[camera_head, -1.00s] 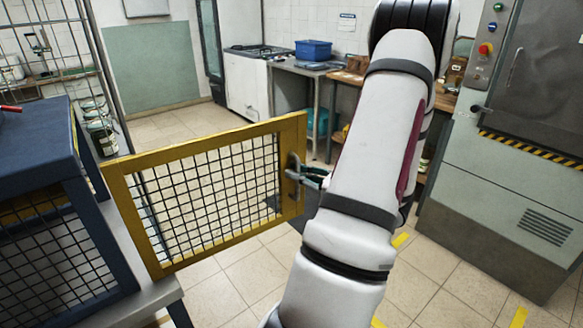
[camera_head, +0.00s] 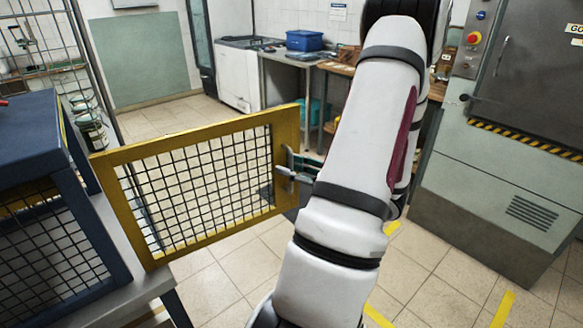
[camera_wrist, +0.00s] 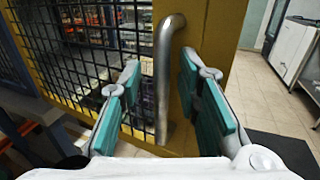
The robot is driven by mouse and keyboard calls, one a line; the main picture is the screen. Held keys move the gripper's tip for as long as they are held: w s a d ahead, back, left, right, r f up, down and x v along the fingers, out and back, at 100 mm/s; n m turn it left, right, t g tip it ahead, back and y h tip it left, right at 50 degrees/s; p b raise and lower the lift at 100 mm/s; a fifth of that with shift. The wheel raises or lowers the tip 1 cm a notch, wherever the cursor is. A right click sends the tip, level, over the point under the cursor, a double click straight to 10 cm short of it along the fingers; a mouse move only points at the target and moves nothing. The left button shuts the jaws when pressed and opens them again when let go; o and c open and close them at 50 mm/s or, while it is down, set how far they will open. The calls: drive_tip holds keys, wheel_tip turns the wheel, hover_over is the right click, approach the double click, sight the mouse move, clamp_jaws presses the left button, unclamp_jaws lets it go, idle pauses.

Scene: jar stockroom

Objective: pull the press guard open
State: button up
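The press guard (camera_head: 194,246) is a yellow frame with black wire mesh, standing swung out from the blue-framed press (camera_head: 85,165) at the left. Its upright metal bar handle (camera_wrist: 163,75) is on the yellow stile at the free edge, seen in the wrist view. My gripper (camera_wrist: 160,66) is open, with one teal-padded finger on each side of the handle. The handle stands between the fingers, with a visible gap on the left and the right finger nearer.
A grey cabinet with a control panel (camera_head: 485,185) stands at the right. A bench with a blue bin (camera_head: 304,40) and a white unit (camera_head: 237,75) are at the back. A wire rack (camera_head: 75,55) stands behind the press. Tiled floor (camera_head: 235,290) is clear around the guard.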

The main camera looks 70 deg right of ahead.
drive_tip(key=s+a, duration=0.1)
drive_tip(key=s, duration=1.1)
drive_tip(key=shift+a, duration=0.25)
drive_tip(key=shift+w, duration=0.1)
drive_tip(key=w+a+r+n+g+y+p, duration=0.1)
drive_tip(key=w+a+r+n+g+y, duration=0.2)
drive_tip(key=w+a+n+y, duration=0.3)
drive_tip(key=w+a+r+n+g+y+p, duration=0.1)
drive_tip(key=w+a+r+n+g+y, duration=0.3)
drive_tip(key=w+a, duration=0.35)
drive_tip(key=s+a+r+n+g+h+p, duration=0.1)
drive_tip(key=s+a+r+n+g+h, duration=0.1)
drive_tip(key=a+n, duration=0.9)
drive_tip(key=s+a+r+n+g+h+p, duration=0.1)
drive_tip(key=a+r+n+g+h+p, duration=0.1)
drive_tip(key=a+r+n+g+h, duration=0.2)
drive_tip(key=shift+s+a+r+n+g+h, duration=0.35)
drive_tip(key=shift+a+r+n+h, duration=1)
drive_tip(key=shift+a+n, duration=3.85)
